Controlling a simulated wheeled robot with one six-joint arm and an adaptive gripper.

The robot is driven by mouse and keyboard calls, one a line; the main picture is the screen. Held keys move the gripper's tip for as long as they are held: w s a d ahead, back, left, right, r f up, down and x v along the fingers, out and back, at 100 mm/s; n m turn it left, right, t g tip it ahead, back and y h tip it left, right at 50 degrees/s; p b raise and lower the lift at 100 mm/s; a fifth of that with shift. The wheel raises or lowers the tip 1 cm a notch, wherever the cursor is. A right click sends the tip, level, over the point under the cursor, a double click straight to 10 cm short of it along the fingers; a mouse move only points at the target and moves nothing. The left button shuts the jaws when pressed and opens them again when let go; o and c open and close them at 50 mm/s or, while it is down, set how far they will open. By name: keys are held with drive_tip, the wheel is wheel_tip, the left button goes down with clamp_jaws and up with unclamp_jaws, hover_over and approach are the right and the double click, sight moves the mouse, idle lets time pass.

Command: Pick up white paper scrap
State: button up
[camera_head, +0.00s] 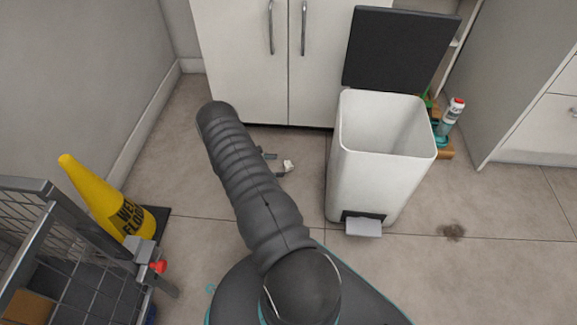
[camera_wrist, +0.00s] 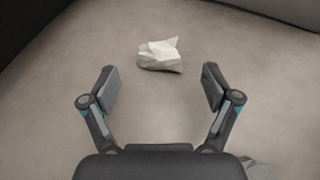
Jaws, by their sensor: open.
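The white paper scrap (camera_wrist: 160,55) is a small crumpled piece on the grey floor, in the upper middle of the wrist view. In the head view it shows as a small white bit (camera_head: 288,166) just right of my arm. My gripper (camera_wrist: 160,84) is open and empty in the wrist view, its two fingers spread wide. The scrap lies beyond the fingertips, between their lines. In the head view my arm hides most of the gripper; only small dark parts of it (camera_head: 273,165) show beside the scrap.
A white pedal bin (camera_head: 375,170) with its black lid up stands to the right. White cabinets (camera_head: 265,70) stand behind. A bottle (camera_head: 453,115) is right of the bin. A yellow wet-floor cone (camera_head: 100,195) and a wire cart (camera_head: 60,250) are at left. A dark stain (camera_head: 452,231) marks the floor.

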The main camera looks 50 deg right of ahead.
sight(285, 165)
drive_tip(key=x, duration=0.4)
drive_tip(key=shift+d, duration=0.25)
drive_tip(key=c, duration=0.8)
